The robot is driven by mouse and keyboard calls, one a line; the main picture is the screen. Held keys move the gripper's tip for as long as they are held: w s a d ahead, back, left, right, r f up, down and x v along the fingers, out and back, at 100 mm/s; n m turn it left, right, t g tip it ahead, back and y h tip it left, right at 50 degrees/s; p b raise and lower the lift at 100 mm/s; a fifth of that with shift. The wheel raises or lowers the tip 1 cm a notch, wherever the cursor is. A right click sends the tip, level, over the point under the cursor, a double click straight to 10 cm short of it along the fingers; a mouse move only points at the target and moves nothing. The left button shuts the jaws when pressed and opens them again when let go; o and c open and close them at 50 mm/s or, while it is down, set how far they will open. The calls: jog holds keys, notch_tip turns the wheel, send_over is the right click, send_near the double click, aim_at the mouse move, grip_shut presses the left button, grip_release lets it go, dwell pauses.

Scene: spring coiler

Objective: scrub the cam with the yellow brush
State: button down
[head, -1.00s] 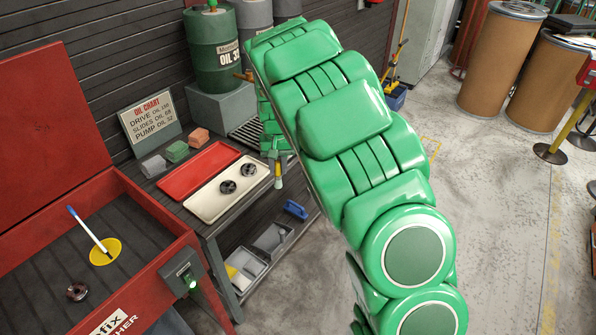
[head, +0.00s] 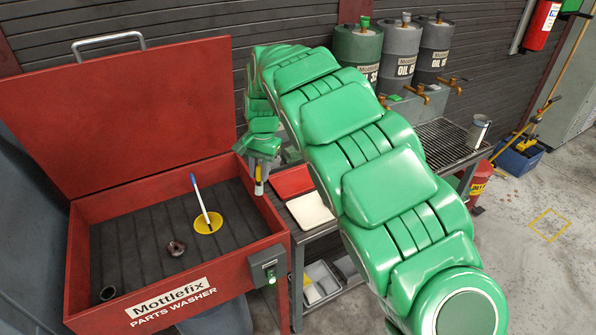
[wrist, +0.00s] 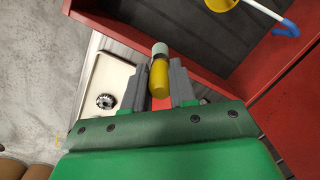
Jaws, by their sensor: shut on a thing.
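My gripper (head: 259,166) hangs over the right wall of the red parts washer. It is shut on the yellow brush (wrist: 159,76), which points downward in the head view. In the wrist view its yellow body sits between the grey fingers, with a pale end beyond them. A dark reddish-brown round part (head: 176,248), which may be the cam, lies on the washer's ribbed floor, left of and apart from the brush. A dark ring (head: 108,293) lies in the front left corner. I cannot tell for certain which is the cam.
The washer's rim (head: 274,240) stands between its basin and the bench. A white stick with a blue tip (head: 200,199) stands at a yellow disc (head: 208,223) in the basin. The raised lid (head: 120,110) is behind. A cream tray (wrist: 106,85) with a dark gear is beside the washer.

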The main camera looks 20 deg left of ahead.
jog(key=s+a+f+n, duration=0.1)
jog(key=s+a, duration=1.9)
jog(key=shift+g, duration=0.4)
jog(key=shift+w+d+f, duration=0.1)
jog(key=shift+w+f, duration=0.05)
jog(key=shift+f, duration=4.4)
jog(key=shift+f, duration=0.5)
jog(key=shift+d, duration=0.1)
